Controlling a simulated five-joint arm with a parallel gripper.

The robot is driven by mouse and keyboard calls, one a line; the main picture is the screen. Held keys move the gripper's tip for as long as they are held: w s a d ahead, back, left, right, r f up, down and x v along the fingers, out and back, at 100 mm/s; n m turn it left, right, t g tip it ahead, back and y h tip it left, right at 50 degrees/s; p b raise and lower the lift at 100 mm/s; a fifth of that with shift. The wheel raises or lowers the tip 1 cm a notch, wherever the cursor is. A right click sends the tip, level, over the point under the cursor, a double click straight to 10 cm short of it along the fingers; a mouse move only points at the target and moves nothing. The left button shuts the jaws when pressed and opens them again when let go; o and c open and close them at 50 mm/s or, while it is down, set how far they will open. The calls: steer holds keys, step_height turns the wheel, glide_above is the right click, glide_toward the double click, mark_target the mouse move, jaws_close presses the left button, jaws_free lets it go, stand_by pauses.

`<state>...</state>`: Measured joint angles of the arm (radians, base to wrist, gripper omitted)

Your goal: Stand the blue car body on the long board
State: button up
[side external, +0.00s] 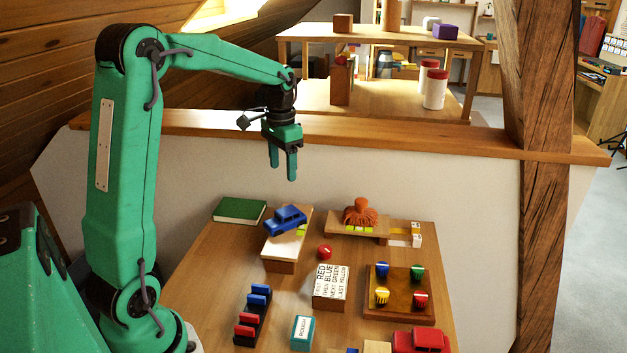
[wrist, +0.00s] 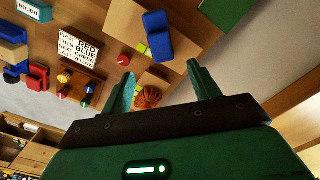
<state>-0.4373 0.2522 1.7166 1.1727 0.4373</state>
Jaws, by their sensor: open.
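The blue car body (side external: 286,219) sits on the far end of a pale wooden board (side external: 282,247) at the back left of the table. It also shows at the top middle of the wrist view (wrist: 158,36). Another wooden board (side external: 340,229) lies to its right, with a shaggy orange thing (side external: 360,212) and yellow-green pieces on it. I cannot tell which one is the long board. My gripper (side external: 283,173) is open and empty, pointing down, well above the blue car body. Its spread fingers show in the wrist view (wrist: 160,73).
A red car (side external: 420,341) is at the front right. A green book (side external: 239,210) lies at the back left. A low wall (side external: 450,190) stands behind the table.

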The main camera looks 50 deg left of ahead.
steer(key=s+d+r+t, duration=0.1)
steer(key=s+d+r, duration=0.2)
steer(key=d, duration=0.2)
steer(key=s+d+r+t, duration=0.2)
steer(key=s+d+r, duration=0.1)
steer(key=s+d, duration=0.15)
steer(key=s+d+f+t, duration=0.1)
steer(key=s+d+t, duration=0.1)
steer(key=s+d, duration=0.7)
steer(key=shift+s+f+t, duration=0.3)
steer(key=shift+s+f, duration=0.05)
steer(key=shift+s, duration=0.05)
stand_by(0.8)
